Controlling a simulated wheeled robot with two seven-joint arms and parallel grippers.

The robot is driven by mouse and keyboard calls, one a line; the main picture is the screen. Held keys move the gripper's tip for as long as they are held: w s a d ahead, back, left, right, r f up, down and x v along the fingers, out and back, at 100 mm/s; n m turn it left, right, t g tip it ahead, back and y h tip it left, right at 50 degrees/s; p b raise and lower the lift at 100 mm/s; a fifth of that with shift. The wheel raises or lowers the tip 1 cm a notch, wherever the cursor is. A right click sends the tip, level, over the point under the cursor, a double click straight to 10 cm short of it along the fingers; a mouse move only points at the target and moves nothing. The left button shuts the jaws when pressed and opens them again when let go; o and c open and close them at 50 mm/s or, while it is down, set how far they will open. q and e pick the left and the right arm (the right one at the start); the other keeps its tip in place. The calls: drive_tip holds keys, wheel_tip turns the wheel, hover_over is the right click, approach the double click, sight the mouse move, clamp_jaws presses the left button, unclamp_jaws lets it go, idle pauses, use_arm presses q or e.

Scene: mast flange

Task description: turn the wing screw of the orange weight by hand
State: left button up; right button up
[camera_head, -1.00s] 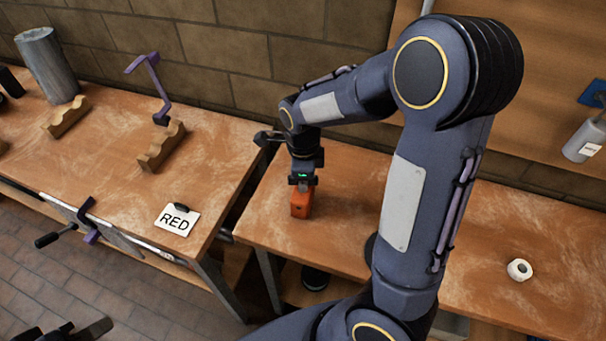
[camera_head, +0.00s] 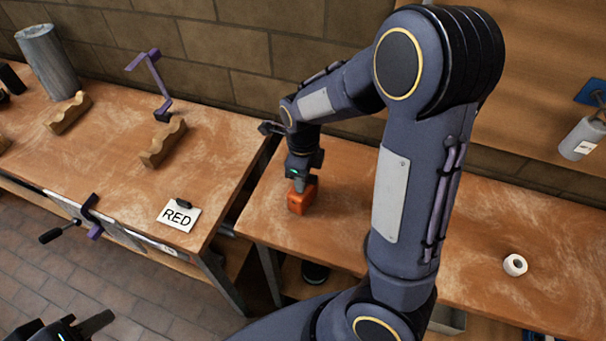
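The orange weight (camera_head: 302,199) is a small block on the right-hand wooden bench, near that bench's left end. My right gripper (camera_head: 299,186) points down at the top of the weight and covers part of it. Its fingers are small and partly hidden, so I cannot tell whether they are closed on anything. No wing screw can be made out. My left gripper (camera_head: 92,325) is at the bottom left corner, away from both benches, cut off by the frame edge.
A white roll (camera_head: 514,265) lies on the right bench. A gap separates the benches.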

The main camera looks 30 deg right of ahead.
drive_tip(key=shift+r, duration=0.1)
wheel_tip(320, 180, up, 5)
drive_tip(key=p, duration=0.5)
